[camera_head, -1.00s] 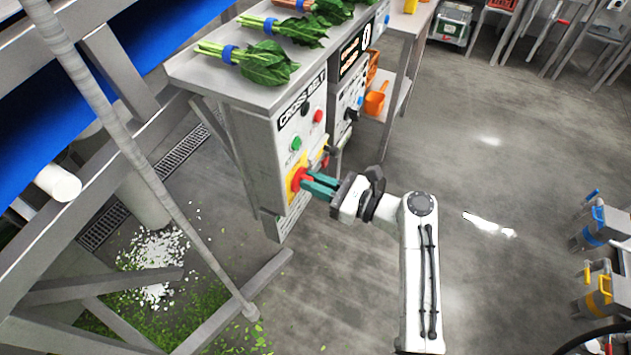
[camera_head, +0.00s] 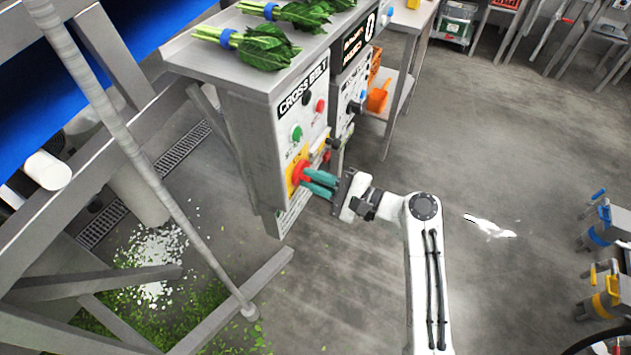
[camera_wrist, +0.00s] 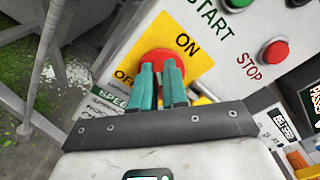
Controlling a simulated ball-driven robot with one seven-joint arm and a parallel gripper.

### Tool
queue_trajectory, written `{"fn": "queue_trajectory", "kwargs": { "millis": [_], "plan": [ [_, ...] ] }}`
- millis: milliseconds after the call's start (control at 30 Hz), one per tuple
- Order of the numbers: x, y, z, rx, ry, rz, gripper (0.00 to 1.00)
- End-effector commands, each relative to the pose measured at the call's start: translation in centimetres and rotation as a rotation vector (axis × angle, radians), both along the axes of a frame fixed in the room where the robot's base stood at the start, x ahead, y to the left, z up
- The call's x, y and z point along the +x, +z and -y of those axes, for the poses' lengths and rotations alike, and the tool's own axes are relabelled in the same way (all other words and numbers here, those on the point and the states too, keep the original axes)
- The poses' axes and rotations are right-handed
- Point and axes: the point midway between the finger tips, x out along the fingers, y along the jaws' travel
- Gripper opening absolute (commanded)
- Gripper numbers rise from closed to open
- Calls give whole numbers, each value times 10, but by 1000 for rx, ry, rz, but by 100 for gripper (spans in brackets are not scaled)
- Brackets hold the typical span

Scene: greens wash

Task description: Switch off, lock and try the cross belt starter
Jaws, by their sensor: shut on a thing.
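The cross belt starter (camera_head: 262,130) is a grey box under the steel top, lettered CROSS BELT. Its face has a green start button (camera_head: 296,133), a red stop button (camera_head: 320,105) and a red rotary switch (camera_head: 297,173) on a yellow plate (camera_wrist: 186,38) marked ON and OFF. My gripper (camera_head: 308,180) has teal fingers shut on the red switch handle. In the wrist view the red knob (camera_wrist: 158,60) shows behind the fingers, which hide its grip and pointer, so I cannot tell its setting. No padlock is clear at the switch.
Bunches of greens (camera_head: 262,46) lie on the steel top above. A second panel (camera_head: 348,90) stands just behind the starter. A slanted conveyor post (camera_head: 140,150) stands at left. Blue and yellow hardware (camera_head: 605,225) is at far right. The floor between is open.

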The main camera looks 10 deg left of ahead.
Motion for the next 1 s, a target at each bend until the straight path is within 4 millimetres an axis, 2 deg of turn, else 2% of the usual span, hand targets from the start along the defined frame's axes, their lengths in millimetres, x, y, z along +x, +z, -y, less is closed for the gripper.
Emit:
{"fn": "queue_trajectory", "kwargs": {
  "millis": [33,500,1000],
  "plan": [
    [-1,-5,1,-15,1,40,0],
    [-3,-9,0,-157,1,427,0],
    [-3,-10,-1,-228,4,618,0]
  ]
}}
